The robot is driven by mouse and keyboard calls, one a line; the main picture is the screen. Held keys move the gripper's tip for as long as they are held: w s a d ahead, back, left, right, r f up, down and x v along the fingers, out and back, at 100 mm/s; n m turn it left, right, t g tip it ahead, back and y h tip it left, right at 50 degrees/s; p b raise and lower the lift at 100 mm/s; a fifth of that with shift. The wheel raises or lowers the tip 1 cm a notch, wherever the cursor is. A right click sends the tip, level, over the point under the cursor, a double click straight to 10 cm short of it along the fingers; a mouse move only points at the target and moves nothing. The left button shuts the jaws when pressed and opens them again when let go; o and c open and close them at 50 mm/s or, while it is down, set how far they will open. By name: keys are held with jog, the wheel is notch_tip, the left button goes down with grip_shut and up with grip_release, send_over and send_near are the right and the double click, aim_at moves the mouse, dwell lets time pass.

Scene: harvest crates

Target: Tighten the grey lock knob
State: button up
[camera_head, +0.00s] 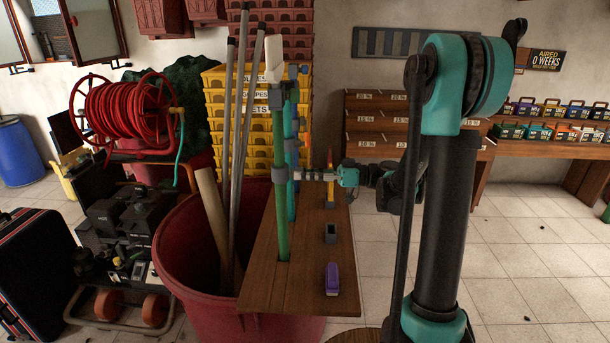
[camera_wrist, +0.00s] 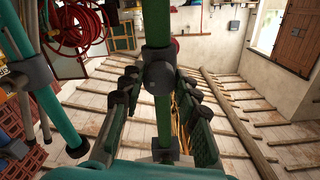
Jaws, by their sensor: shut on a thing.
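A green pole (camera_head: 282,222) stands upright through the wooden bench top, with a grey collar (camera_head: 280,173) partway up. The pole also shows in the wrist view (camera_wrist: 162,112), with a round grey lock knob (camera_wrist: 158,77) on it just below a grey collar (camera_wrist: 157,54). My gripper (camera_head: 300,175) reaches in from the right at the collar's height. The exact contact of the pads is hard to see.
The wooden bench top (camera_head: 262,285) carries a purple item (camera_head: 332,279) and a small dark block (camera_head: 330,233). A red tub (camera_head: 172,250) with long poles stands left of it. A blue pole (camera_head: 291,150) stands close behind the green one. Open floor lies right of my arm.

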jog(key=shift+s+r+m, duration=0.1)
jog(key=shift+m, duration=8.5)
jog(key=o, duration=1.2)
jog(key=shift+d, duration=0.1)
jog(key=d, duration=1.1)
jog(key=shift+s+d, duration=0.2)
jog(key=shift+d, duration=0.2)
